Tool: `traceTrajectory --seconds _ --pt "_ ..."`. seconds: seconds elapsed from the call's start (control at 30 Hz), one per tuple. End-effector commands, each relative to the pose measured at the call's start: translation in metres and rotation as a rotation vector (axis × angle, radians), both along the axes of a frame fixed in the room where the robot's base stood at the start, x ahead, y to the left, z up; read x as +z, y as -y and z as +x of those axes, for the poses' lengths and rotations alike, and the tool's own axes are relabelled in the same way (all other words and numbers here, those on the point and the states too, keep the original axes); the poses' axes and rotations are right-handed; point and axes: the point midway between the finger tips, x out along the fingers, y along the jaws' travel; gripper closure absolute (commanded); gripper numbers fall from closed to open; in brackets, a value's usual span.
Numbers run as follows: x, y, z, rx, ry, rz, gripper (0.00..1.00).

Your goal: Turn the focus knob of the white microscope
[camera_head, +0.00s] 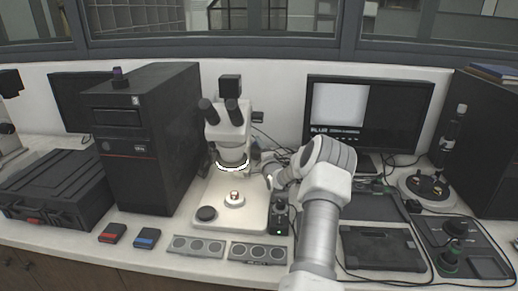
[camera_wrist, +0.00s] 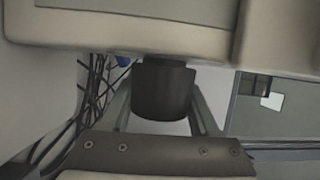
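The white microscope (camera_head: 229,130) stands upright on the bench, with dark eyepieces and a lit ring under its head. In the wrist view, its dark cylindrical focus knob (camera_wrist: 162,92) sticks out below a pale body. My gripper (camera_wrist: 162,100) has one finger on each side of the knob. The fingers look very close to the knob's sides, but I cannot tell whether they touch it. In the head view, my gripper (camera_head: 273,178) is at the microscope's right side, and the knob there is hidden or too small to make out.
A black computer tower (camera_head: 150,135) stands left of the microscope. A monitor (camera_head: 368,115) is behind my arm on the right. A small black control box (camera_head: 279,215) stands beside the microscope's base, close under my arm. Cables (camera_wrist: 95,95) hang left of the knob.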

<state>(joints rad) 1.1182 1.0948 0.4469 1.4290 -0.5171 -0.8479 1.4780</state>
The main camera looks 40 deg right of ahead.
Motion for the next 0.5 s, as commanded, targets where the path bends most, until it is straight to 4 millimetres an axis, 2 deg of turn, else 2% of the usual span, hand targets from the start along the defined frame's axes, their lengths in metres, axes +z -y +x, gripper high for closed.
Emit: traceTrajectory --seconds 0.03,0.27,0.5 --pt "-0.0002 0.0 -0.0001 0.0 0.0 0.0 0.53" --pt "-0.0003 0.0 -0.0002 0.0 -0.001 0.0 0.94" --pt "-0.0028 0.0003 -0.0002 -0.001 0.012 -0.017 0.94"
